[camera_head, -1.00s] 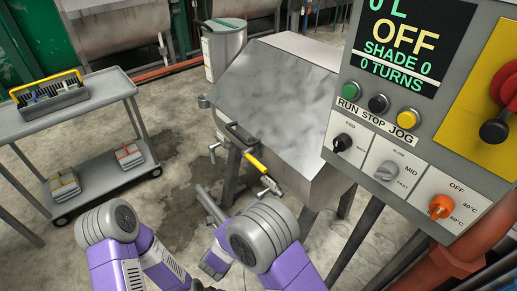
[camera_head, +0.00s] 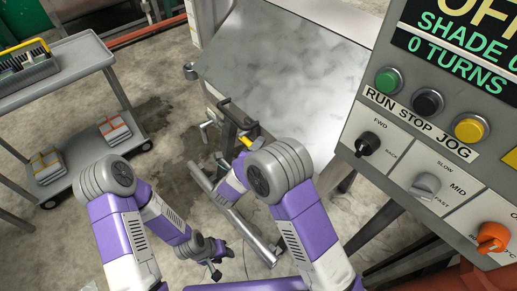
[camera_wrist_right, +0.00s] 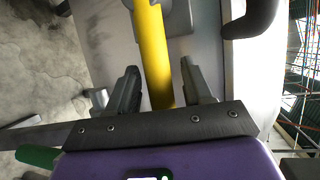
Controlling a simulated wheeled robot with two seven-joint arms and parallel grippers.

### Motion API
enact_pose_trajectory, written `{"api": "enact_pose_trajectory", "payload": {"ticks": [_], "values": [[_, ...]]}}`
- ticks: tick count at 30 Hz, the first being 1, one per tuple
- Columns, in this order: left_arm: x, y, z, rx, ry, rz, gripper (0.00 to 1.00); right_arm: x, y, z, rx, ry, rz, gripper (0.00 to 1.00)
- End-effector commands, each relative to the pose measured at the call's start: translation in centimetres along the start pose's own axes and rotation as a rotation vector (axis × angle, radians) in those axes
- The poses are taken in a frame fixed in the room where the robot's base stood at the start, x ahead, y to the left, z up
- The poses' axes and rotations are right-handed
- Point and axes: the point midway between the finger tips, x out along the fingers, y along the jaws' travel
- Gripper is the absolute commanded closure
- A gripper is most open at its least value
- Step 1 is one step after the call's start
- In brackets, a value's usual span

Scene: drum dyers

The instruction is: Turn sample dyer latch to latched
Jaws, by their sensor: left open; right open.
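The sample dyer (camera_head: 290,60) is a grey metal box with a sloped lid, in the middle of the head view. Its yellow latch lever (camera_head: 248,139) shows at the front edge, partly hidden by my right arm. In the right wrist view the yellow lever (camera_wrist_right: 153,50) runs down between the fingers of my right gripper (camera_wrist_right: 160,90). That gripper is open around the lever, with visible gaps on both sides. My left gripper (camera_head: 214,264) is low in the head view, open and empty, away from the dyer.
A dark handle (camera_head: 232,112) sits beside the lever on the dyer's front. The control panel (camera_head: 405,150) with buttons and knobs stands close on the right. A grey cart (camera_head: 75,72) with bundles is at the left. Wet concrete floor lies between them.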

Motion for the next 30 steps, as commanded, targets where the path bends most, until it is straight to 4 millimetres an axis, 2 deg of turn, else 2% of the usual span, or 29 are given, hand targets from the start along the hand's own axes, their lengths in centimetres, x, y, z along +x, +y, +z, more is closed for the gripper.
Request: {"api": "enact_pose_trajectory", "payload": {"ticks": [3,11,18,21,30], "values": [[0.21,-0.07,-0.03,0.0,0.0,0.0,0.57,0.66,0.0,-0.03,0.0,0.001,0.0,0.49],[0.17,-0.05,-0.03,0.0,0.001,0.0,0.57,0.7,-0.07,0.0,0.0,-0.001,0.0,0.51],[0.17,-0.05,-0.04,0.0,0.001,0.0,0.57,0.68,-0.05,0.0,0.0,0.0,0.0,0.88],[0.17,-0.05,-0.04,0.0,0.001,0.0,0.57,0.68,-0.05,0.0,0.0,0.0,0.0,1.0],[-0.31,0.13,-0.01,0.0,0.0,0.0,0.57,0.62,-0.25,0.02,-0.01,0.002,0.004,1.0]]}}
